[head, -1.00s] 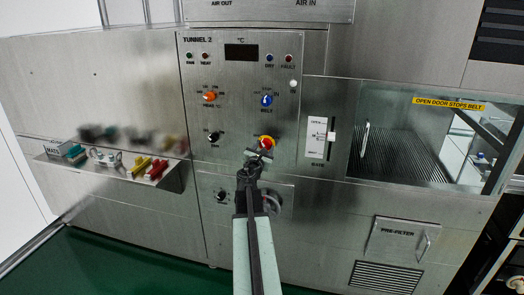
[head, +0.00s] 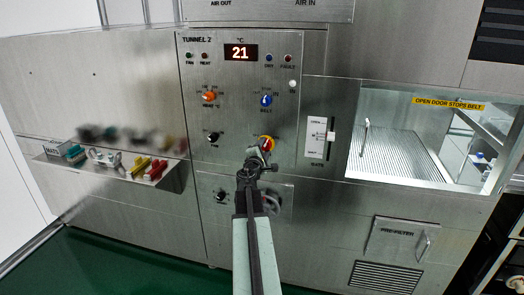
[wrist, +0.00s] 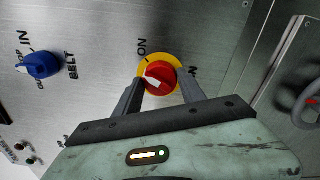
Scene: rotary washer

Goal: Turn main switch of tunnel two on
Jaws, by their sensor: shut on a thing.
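The main switch, a red knob (wrist: 165,72) on a yellow disc, sits low on the TUNNEL 2 panel (head: 226,110); the knob also shows in the head view (head: 267,141). My gripper (wrist: 160,83) is shut on the red knob, one finger on each side of it. My gripper (head: 259,158) reaches the knob from below in the head view and partly covers it. A white mark on the knob is partly visible. An ON label (wrist: 142,48) stands beside the disc; another label on its right is partly hidden. The temperature display (head: 240,53) is lit and reads 21.
An orange knob (head: 209,96), a black knob (head: 214,137) and a blue BELT knob (head: 266,100) are on the same panel. The gate slider (head: 331,136) is to the right. A shelf (head: 165,184) with coloured parts is at left. A handwheel (wrist: 305,106) is nearby.

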